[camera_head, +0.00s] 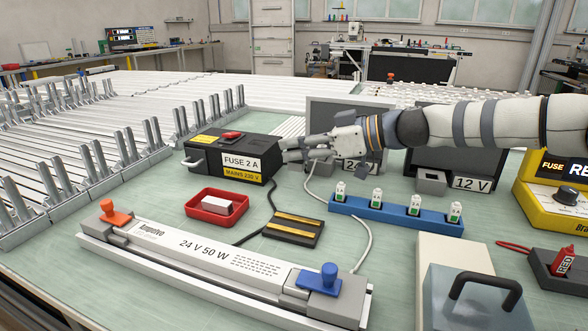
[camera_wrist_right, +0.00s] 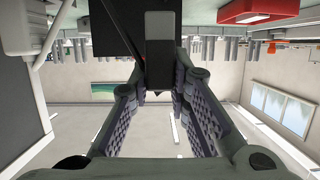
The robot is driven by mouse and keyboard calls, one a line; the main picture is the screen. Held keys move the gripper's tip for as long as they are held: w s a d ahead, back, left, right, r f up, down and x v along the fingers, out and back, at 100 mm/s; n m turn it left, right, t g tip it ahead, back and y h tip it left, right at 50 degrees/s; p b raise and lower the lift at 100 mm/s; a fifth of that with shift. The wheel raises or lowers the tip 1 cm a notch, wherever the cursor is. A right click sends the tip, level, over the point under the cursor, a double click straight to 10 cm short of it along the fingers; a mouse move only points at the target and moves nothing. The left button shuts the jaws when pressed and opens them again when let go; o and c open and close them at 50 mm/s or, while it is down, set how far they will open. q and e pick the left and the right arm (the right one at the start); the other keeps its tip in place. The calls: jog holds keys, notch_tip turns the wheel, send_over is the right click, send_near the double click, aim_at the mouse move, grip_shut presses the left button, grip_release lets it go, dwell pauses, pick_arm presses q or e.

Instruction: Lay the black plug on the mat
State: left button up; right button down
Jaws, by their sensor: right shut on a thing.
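My right gripper (camera_head: 290,154) is at the right end of the black fuse box (camera_head: 230,158), marked FUSE 2 A. In the right wrist view its fingers (camera_wrist_right: 160,88) close on a dark block, which I take for the black plug (camera_wrist_right: 160,40). The plug is right against the black box there; whether it is still seated in it I cannot tell. In the head view the fingers hide the plug. The black mat (camera_head: 293,229) with yellow stripes lies on the bench in front of the box, with nothing on top. My left gripper is not in view.
A black cord (camera_head: 272,195) runs down from the box's right end. A red tray (camera_head: 190,207) holds a white block. The 24 V lamp unit (camera_head: 215,248) lies in front of the mat. A blue rack (camera_head: 388,213) and a white cable (camera_head: 350,215) are to its right.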

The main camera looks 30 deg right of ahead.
aim_at(297, 163)
jog(key=f, duration=0.2)
jog(key=w+f+b, duration=0.1)
jog(key=f, duration=0.1)
jog(key=shift+d, duration=0.2)
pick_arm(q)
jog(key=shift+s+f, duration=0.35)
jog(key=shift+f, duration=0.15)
pick_arm(e)
jog(key=shift+r, duration=0.1)
jog(key=shift+f, duration=0.25)
jog(key=c, duration=1.5)
grip_release()
jog(key=shift+r, duration=0.1)
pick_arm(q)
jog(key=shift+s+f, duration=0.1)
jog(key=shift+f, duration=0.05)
pick_arm(e)
jog(key=shift+s, duration=0.1)
